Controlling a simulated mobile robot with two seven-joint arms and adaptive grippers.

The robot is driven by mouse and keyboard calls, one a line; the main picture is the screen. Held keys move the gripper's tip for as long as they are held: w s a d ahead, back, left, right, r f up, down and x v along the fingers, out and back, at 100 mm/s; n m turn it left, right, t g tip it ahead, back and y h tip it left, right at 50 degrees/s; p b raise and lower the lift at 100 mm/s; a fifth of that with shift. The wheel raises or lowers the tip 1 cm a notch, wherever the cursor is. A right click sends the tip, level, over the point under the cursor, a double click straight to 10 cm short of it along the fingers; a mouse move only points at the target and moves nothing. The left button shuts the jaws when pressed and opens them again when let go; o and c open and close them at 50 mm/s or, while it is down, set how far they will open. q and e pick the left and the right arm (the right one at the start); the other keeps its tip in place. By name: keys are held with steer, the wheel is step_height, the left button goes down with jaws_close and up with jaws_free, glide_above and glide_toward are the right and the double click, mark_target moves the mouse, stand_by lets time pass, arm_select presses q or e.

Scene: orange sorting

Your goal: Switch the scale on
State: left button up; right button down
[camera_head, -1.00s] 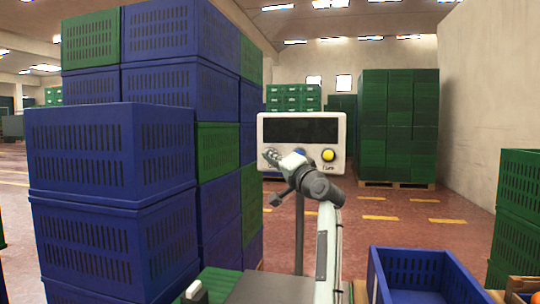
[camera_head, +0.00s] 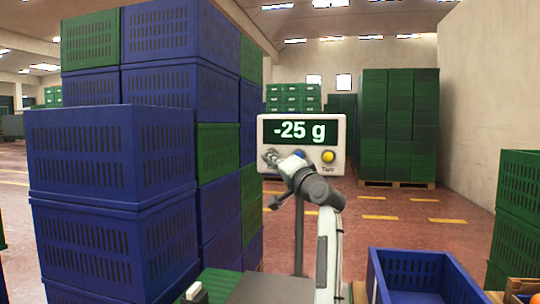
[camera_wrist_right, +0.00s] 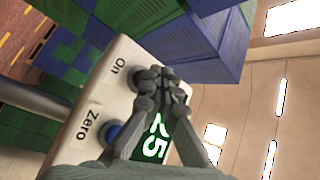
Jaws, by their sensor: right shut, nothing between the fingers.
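The scale's display box (camera_head: 336,165) stands on a post, its screen (camera_head: 298,130) lit and reading -25 g in green. A blue button and a yellow button labelled Tare (camera_head: 328,156) are on its lower front. My right gripper (camera_head: 270,156) is shut at the box's lower left; in the right wrist view its closed fingertips (camera_wrist_right: 158,78) are beside the "On" label and cover the button there. Whether they touch it, I cannot tell. The blue button (camera_wrist_right: 112,130) by the "Zero" label is uncovered. The scale's dark plate (camera_head: 270,289) shows at the bottom. My left gripper is not in view.
Tall stacks of blue and green crates (camera_head: 110,155) stand close on the left. An open blue crate (camera_head: 415,262) is at the lower right, beside green crates (camera_head: 518,205). Behind the scale, the red floor (camera_head: 430,215) is open up to a green crate stack (camera_head: 400,125).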

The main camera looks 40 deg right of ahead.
steer(key=shift+s+a, duration=0.15)
steer(key=shift+a, duration=0.1)
steer(key=s+a+p, duration=0.1)
steer(key=s+a, duration=0.2)
steer(key=shift+s+a+p, duration=0.1)
steer(key=shift+a+p, duration=0.25)
steer(key=shift+p, duration=0.05)
stand_by(1.0)
